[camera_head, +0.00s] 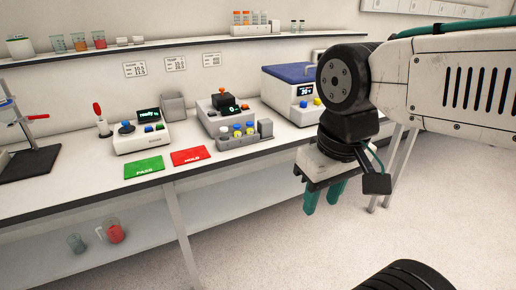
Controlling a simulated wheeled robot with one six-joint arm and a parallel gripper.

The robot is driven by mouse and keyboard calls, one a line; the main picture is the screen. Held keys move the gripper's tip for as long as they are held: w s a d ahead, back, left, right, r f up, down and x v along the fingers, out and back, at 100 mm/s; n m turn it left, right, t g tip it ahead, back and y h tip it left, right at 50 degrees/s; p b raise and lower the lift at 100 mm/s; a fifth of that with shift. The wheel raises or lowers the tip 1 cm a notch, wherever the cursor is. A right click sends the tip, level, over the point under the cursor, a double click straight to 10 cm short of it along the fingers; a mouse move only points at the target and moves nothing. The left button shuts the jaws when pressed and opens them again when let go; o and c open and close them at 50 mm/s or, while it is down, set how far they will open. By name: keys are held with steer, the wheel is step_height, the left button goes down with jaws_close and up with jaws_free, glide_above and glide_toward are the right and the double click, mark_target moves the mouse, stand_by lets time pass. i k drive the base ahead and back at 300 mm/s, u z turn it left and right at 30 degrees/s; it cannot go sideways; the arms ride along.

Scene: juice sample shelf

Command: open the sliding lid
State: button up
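My gripper (322,201) hangs at right of centre, in front of the bench, with its teal fingers pointing down. The fingers are apart with nothing between them. A grey device (206,119) with a lit display stands mid-bench; a black block (224,102) with an orange knob (222,91) sits on top of it. A white machine (281,97) with a blue lid (292,73) stands farther right, and its lid looks closed. I cannot tell for certain which of these tops is the sliding lid. My gripper touches neither; my arm hides part of the area right of the blue-lidded machine.
A rack with several capped vials (245,140) stands before the grey device. Green (143,167) and red (190,155) mats lie at the bench front. A small "ready" device (142,139) and a stand (29,160) are left. A shelf (180,43) runs above; floor in front is clear.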

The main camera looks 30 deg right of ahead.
mark_target(221, 95)
steer(key=k, duration=0.65)
steer(key=z, duration=0.65)
steer(key=i, duration=1.15)
steer(key=u, duration=0.65)
